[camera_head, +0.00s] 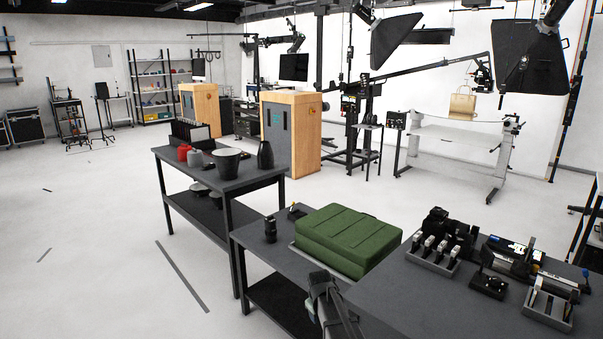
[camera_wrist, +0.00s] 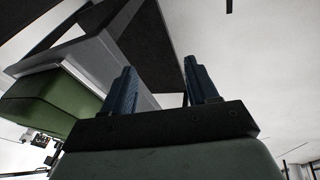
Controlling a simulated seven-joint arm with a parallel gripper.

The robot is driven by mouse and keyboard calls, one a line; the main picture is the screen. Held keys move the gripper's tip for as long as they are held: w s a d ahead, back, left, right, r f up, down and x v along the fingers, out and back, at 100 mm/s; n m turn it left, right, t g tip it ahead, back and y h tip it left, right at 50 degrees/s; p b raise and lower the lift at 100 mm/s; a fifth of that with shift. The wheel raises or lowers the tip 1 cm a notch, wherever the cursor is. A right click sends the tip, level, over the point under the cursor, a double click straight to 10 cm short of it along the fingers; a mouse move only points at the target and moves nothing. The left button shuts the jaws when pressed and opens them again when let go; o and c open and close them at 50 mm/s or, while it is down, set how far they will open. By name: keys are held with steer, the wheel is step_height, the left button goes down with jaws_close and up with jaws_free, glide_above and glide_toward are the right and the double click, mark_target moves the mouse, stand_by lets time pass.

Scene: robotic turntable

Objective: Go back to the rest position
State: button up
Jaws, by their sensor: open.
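My gripper (camera_wrist: 159,64) shows in the wrist view with its two dark blue fingers well apart. Nothing is seen between them. Behind the fingers are a dark table (camera_wrist: 150,50) and a green case (camera_wrist: 50,98), seen tilted. The fingers look apart from both. In the head view, a dark jointed part at the bottom centre, in front of the low table, looks like mine. I cannot make out fingertips there.
The green case (camera_head: 348,238) lies on the low dark table (camera_head: 252,236). A nearer table (camera_head: 420,305) at the right bears several small devices. A third table (camera_head: 245,184) holds cups and bowls. Pale floor (camera_head: 100,240) is open at the left.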

steer(key=s+d+f+m+g, duration=0.2)
steer(key=s+d+f+g, duration=0.1)
steer(key=s+f, duration=1)
steer(key=s+d+f+m+g, duration=0.2)
steer(key=s+f+g, duration=0.1)
steer(key=s+f, duration=1.1)
steer(key=s+d+f+m+g, duration=0.1)
steer(key=s+d+g, duration=0.1)
steer(key=s, duration=1.2)
steer(key=s+d+f+m+g, duration=0.1)
steer(key=s+d+m+g, duration=0.1)
steer(key=s, duration=1.3)
steer(key=shift+s+d+g+y, duration=0.2)
steer(key=shift+d+g+y, duration=0.2)
steer(key=shift+d, duration=0.3)
